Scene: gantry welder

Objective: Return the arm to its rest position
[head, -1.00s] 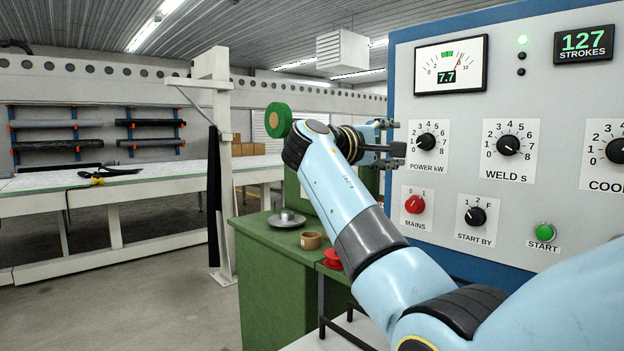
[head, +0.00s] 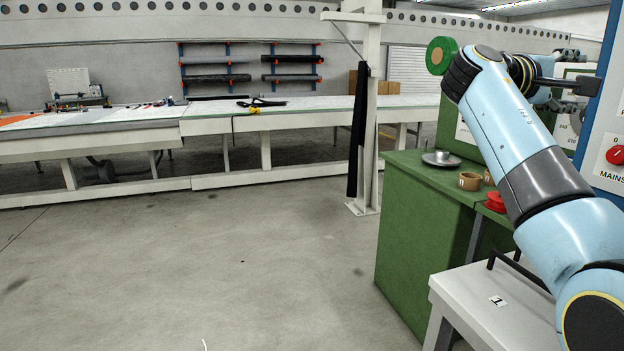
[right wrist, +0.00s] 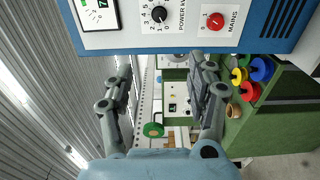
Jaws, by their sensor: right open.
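My right arm reaches in from the lower right of the head view, raised and bent, with its wrist beside the control panel (head: 612,135). My right gripper (head: 582,72) is at the right edge there, partly hidden behind the wrist. In the right wrist view my right gripper (right wrist: 164,72) shows its two fingers wide apart with nothing between them. The control panel (right wrist: 258,22) lies past the fingertips, with a red mains knob (right wrist: 215,21) and a power knob (right wrist: 159,14). My left gripper is not in view.
A green cabinet (head: 420,240) carries a metal dish (head: 441,159), a tan ring (head: 469,181) and red spool (head: 496,202), close under my arm. A grey stand (head: 485,300) is in front. A white post (head: 372,100) and long tables (head: 220,125) stand behind. The floor at left is clear.

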